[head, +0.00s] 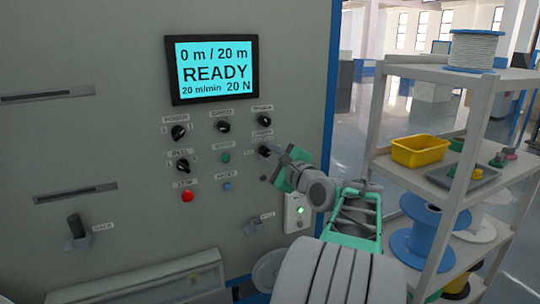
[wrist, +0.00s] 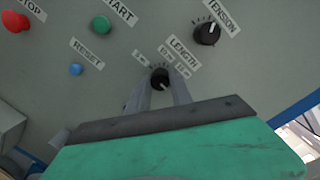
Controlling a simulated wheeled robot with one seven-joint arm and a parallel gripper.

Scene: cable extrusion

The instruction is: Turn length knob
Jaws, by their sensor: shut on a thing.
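The length knob (wrist: 160,78) is a black dial under the LENGTH label in the wrist view, with small length marks around it. My gripper (wrist: 159,92) has its two grey fingers on either side of the knob, shut on it. In the head view my gripper (head: 274,158) reaches the panel from the right, at the lower right of the dials, at the black length knob (head: 264,151). The display (head: 212,70) reads 0 m / 20 m, READY, 20 m/min and 20 N.
The tension knob (wrist: 207,33), green start button (wrist: 101,24), blue reset button (wrist: 75,70) and red stop button (wrist: 16,21) are near my fingers. A grey shelf (head: 428,72) with a yellow bin (head: 420,151) and spools stands to the right.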

